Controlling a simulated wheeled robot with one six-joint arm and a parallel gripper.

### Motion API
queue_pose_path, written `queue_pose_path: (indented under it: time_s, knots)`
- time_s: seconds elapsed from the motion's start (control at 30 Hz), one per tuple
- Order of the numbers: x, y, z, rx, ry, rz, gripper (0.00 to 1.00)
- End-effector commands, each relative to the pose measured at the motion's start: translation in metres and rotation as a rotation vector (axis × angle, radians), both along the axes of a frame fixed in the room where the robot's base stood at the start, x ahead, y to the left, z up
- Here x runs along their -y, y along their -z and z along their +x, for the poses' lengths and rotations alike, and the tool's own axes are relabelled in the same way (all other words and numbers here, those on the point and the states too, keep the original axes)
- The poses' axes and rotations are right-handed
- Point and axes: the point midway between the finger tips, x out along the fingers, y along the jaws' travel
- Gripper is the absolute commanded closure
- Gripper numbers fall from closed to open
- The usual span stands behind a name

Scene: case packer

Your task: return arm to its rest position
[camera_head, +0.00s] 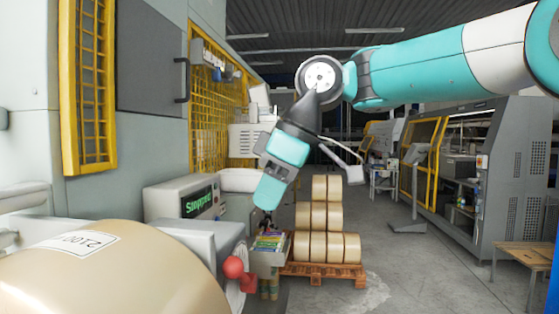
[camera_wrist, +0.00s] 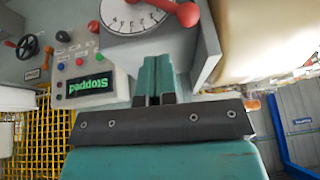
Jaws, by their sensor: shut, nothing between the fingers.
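My arm reaches in from the upper right in the head view, bends at a grey joint and hangs down. My gripper (camera_head: 266,216) is at its lower end, pointing down, above a small box-like holder (camera_head: 268,258) with colourful items in it. In the wrist view my gripper (camera_wrist: 155,78) has its two teal fingers together, with nothing held. Beyond the fingers are a grey machine housing and a white dial (camera_wrist: 125,15) with a red pointer knob (camera_wrist: 187,14). Whether the fingertips touch anything is hard to tell.
A control box with a green "Stopped" display (camera_head: 197,202) and a big tan roll (camera_head: 95,270) stand at left. A red-knobbed handle (camera_head: 234,267) is close to the holder. Stacked rolls (camera_head: 320,246) sit on a pallet (camera_head: 323,273) behind.

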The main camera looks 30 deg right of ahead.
Motion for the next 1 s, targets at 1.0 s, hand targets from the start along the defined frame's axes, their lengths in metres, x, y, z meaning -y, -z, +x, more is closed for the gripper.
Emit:
queue_pose_path:
  time_s: [1.0]
  knots:
    - [-0.056, 0.184, -0.147, -0.306, 0.217, 0.056, 1.0]
